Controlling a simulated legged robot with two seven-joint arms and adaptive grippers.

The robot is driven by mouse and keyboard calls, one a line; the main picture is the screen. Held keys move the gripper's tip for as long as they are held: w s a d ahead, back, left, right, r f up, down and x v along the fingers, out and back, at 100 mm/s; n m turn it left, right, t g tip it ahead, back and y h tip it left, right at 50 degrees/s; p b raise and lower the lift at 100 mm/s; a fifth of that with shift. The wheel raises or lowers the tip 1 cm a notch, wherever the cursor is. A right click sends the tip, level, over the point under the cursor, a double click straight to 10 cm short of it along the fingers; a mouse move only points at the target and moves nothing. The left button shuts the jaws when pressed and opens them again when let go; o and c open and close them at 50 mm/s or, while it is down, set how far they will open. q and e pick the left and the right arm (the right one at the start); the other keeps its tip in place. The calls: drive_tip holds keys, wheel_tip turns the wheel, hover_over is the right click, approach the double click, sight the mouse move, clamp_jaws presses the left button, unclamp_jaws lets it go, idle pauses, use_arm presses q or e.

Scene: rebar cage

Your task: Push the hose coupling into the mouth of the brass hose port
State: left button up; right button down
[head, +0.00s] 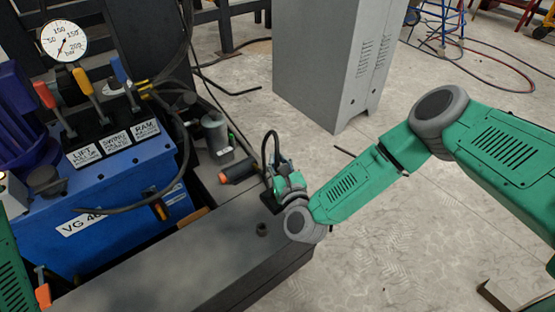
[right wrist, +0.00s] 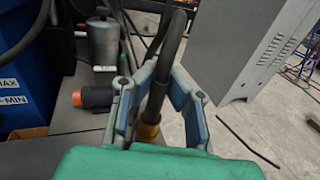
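My right gripper (head: 283,178) is over the far right part of the dark bench, with a black hose (head: 270,139) arching up from it. In the right wrist view its two fingers (right wrist: 160,95) stand on either side of the hose (right wrist: 168,65), with a visible gap on the right. A brass-coloured fitting (right wrist: 149,130) is at the hose's lower end, between the fingers and close to the green wrist shell. I cannot tell whether the fingers touch it, nor whether it is the coupling or the port. My left gripper is not in view.
The blue hydraulic unit (head: 95,245) with levers and a pressure gauge (head: 64,40) stands left. A dark cylinder with an orange end (head: 237,172) and a grey canister (head: 216,137) are near the gripper. A grey cabinet (head: 325,60) stands behind. The front bench top (head: 190,265) is mostly clear.

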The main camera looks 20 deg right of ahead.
drive_tip(key=shift+f+b, duration=0.3)
drive_tip(key=shift+f, duration=1.5)
drive_tip(key=c, duration=1.6)
unclamp_jaws()
drive_tip(key=shift+c, duration=0.2)
drive_tip(key=s, duration=1.2)
drive_tip(key=shift+f, duration=0.1)
